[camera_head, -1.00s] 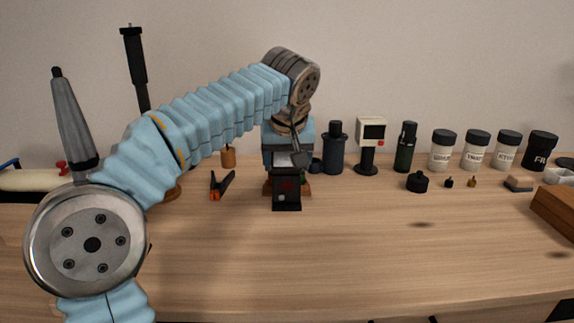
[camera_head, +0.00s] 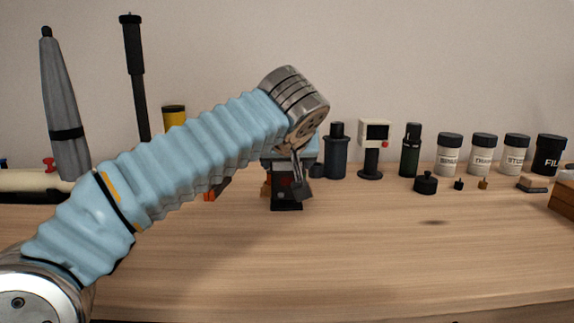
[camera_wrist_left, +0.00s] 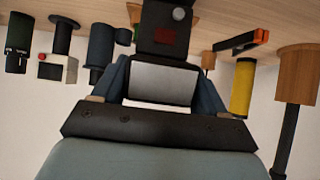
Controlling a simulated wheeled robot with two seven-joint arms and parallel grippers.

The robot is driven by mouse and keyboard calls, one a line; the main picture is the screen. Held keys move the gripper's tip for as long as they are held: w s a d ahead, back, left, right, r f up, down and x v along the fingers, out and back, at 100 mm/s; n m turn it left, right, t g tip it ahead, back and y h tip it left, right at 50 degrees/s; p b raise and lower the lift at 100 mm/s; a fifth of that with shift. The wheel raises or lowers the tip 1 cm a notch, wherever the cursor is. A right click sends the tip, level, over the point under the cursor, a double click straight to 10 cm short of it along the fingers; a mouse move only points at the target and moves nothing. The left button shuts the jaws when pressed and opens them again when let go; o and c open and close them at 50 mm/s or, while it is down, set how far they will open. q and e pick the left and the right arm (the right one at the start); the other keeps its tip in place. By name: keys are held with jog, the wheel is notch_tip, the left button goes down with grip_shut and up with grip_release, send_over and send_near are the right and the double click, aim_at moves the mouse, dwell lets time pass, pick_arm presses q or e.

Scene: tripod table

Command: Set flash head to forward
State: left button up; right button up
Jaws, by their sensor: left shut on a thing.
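The flash stands on the table, its black body (camera_head: 286,201) low in the head view behind my left forearm. In the left wrist view the dark body (camera_wrist_left: 168,38) with a red panel is at the top, upside down. The flash head with its pale grey face (camera_wrist_left: 160,84) lies between the two fingers of my left gripper (camera_wrist_left: 164,70), which is shut on it. My wrist hides most of the flash head and the fingers in the head view. My right gripper is out of view.
Close right of the flash are a dark canister (camera_head: 335,158), a white device on a stand (camera_head: 372,148) and a dark green bottle (camera_head: 410,152). Several labelled jars stand further right. An orange-tipped clip (camera_wrist_left: 242,42) and a yellow cylinder (camera_wrist_left: 242,88) are nearby. The front table is clear.

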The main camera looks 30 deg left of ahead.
pick_arm(q)
jog(key=shift+f, duration=0.1)
jog(key=o, duration=1)
jog(key=p+v, duration=0.2)
jog(key=v, duration=1.2)
jog(key=shift+w, duration=0.1)
